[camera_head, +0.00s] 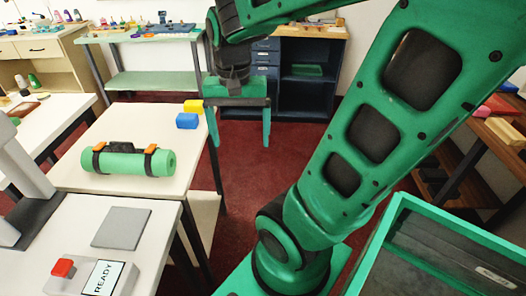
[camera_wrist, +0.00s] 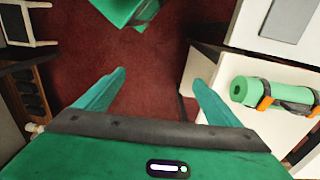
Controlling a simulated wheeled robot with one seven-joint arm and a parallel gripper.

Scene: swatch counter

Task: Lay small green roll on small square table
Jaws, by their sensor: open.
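A small green roll (camera_head: 130,162) with black straps and orange buckles lies on its side on a white table (camera_head: 80,186). It also shows at the right of the wrist view (camera_wrist: 275,94). My gripper (camera_head: 241,146) is open and empty, above the dark red floor to the right of the roll and apart from it. Both fingers also show in the wrist view (camera_wrist: 158,77). A small pale table or stool (camera_wrist: 27,42) shows partly at the upper left of the wrist view; I cannot tell whether it is the small square table.
A yellow block (camera_head: 194,106) and a blue block (camera_head: 187,121) sit near the roll table's right edge. A nearer white counter (camera_head: 160,216) holds a grey plate (camera_head: 121,228) and a READY box (camera_head: 103,278). A workbench (camera_head: 150,80) and dark cabinet (camera_head: 340,72) stand behind.

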